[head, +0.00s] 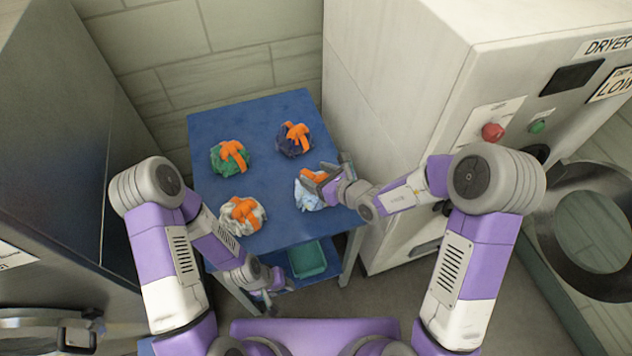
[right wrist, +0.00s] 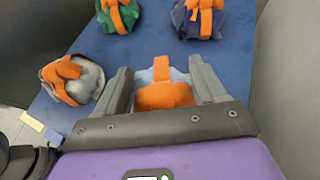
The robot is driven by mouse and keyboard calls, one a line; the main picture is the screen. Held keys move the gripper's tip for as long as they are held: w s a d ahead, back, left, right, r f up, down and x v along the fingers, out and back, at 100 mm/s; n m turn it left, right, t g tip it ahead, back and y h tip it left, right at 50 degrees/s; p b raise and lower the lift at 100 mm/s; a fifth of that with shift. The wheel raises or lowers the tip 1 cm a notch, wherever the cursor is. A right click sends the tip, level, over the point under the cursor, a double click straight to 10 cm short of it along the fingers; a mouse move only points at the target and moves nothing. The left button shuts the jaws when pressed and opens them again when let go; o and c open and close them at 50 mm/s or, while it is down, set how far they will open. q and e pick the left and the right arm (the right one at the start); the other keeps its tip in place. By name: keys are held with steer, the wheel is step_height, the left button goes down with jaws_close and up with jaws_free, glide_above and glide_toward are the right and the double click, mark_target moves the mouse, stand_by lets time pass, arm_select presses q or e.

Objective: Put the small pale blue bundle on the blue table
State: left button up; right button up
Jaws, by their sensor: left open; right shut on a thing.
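The small pale blue bundle (head: 308,196) with an orange strap is at the right side of the blue table (head: 262,117). My right gripper (head: 322,183) is shut on it, with its fingers around the orange strap. In the right wrist view the orange strap (right wrist: 165,95) shows between the two fingers of my right gripper (right wrist: 163,88), and the gripper hides part of the bundle. The bundle is on or just over the tabletop; I cannot tell which. My left gripper (head: 268,298) is open and empty, low in front of the table.
A green bundle (head: 231,158), a dark blue bundle (head: 294,140) and a grey-white bundle (head: 242,215), all with orange straps, lie on the table. A dryer (head: 400,130) stands close on the right. A teal bin (head: 307,260) sits on the lower shelf. The table's middle is clear.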

steer(key=shift+f+b, duration=0.3)
steer(key=shift+f, duration=1.05)
steer(key=shift+f, duration=0.15)
steer(key=o, duration=1.5)
